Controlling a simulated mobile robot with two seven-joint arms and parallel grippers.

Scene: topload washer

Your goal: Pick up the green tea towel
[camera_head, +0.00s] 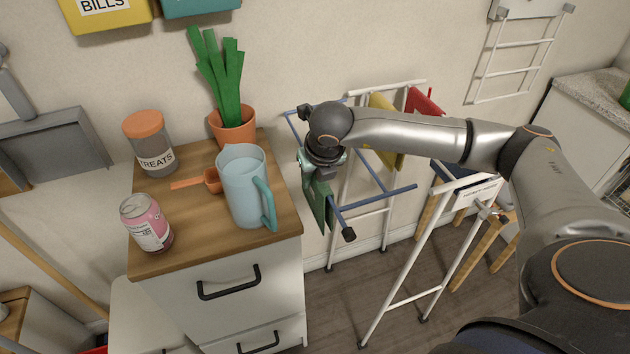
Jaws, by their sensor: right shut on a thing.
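The green tea towel (319,204) hangs below my right gripper (318,176) at the blue bar (375,200) of the drying rack, just right of the wooden-topped drawer cabinet. The right gripper points down and is shut on the towel's upper part. The wrist hides its fingertips and the top of the towel, so I cannot tell whether the towel still touches the bar. My left gripper is not in view.
The wooden-topped cabinet (190,243) bears a blue jug (243,185), a pink can (146,222), a treats jar (150,145), an orange scoop (212,181) and a potted plant (233,128). Yellow (383,102) and red (425,101) cloths hang on the rack behind my right arm.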

